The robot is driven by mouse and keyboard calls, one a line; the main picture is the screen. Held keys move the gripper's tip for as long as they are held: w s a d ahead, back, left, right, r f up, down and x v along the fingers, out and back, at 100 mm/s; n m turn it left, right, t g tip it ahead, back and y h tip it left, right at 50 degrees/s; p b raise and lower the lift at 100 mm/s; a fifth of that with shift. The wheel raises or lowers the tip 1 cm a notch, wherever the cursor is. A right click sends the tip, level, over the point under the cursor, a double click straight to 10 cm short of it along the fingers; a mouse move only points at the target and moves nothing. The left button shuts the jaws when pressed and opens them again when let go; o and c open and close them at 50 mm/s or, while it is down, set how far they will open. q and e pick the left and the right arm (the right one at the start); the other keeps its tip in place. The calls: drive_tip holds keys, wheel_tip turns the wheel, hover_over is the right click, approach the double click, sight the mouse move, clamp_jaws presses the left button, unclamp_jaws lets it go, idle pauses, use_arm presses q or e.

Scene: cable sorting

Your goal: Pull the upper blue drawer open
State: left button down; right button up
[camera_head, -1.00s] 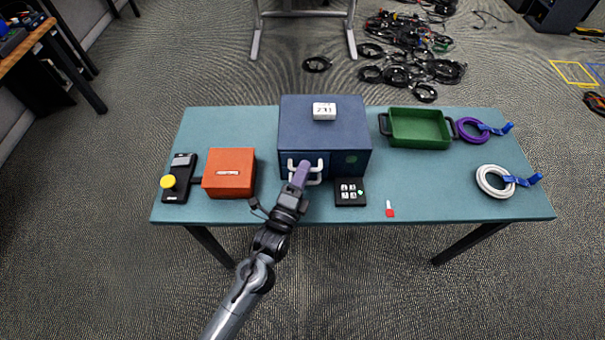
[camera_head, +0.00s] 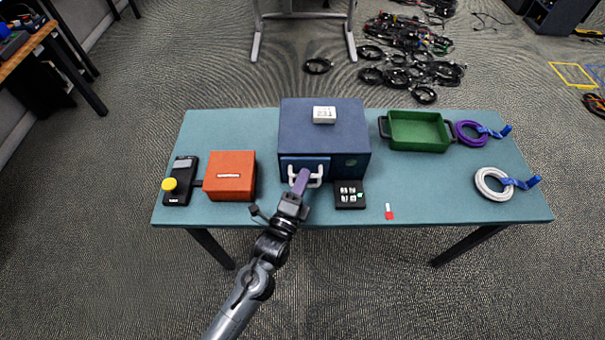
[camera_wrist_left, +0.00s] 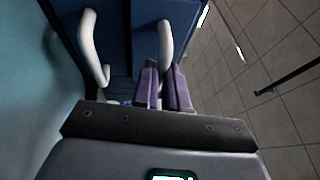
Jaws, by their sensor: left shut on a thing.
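The blue cabinet (camera_head: 345,137) stands at the middle of the teal table. Its upper drawer (camera_head: 300,163) stands partly out from the cabinet front, above my gripper. My left gripper (camera_head: 302,179) is shut on the white handle (camera_head: 318,173) of the upper drawer. In the left wrist view its purple fingers (camera_wrist_left: 164,88) close around the lower end of the upper handle (camera_wrist_left: 165,45). The lower drawer's handle (camera_wrist_left: 90,47) is free at the left there. The drawer's inside cannot be made out. My right gripper is not in view.
A red box (camera_head: 230,180) and a black device with a yellow knob (camera_head: 179,182) stand to the left. A green tray (camera_head: 418,145) and two cable coils, purple (camera_head: 466,134) and white (camera_head: 489,190), lie farther right.

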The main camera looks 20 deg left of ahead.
use_arm(q)
drive_tip(key=s+d+p, duration=0.5)
drive_tip(key=s+p, duration=0.2)
drive_tip(key=s, duration=0.4)
drive_tip(key=shift+s, duration=0.1)
drive_tip(key=c, duration=1.2)
unclamp_jaws()
drive_tip(key=shift+s, duration=0.1)
drive_tip(key=s, duration=0.3)
drive_tip(key=s+f, duration=0.1)
drive_tip(key=s, duration=0.3)
drive_tip(key=s+p, duration=0.1)
drive_tip(key=s, duration=0.2)
drive_tip(key=shift+s+f, duration=0.25)
drive_tip(key=shift+f, duration=0.1)
drive_tip(key=shift+w, duration=0.1)
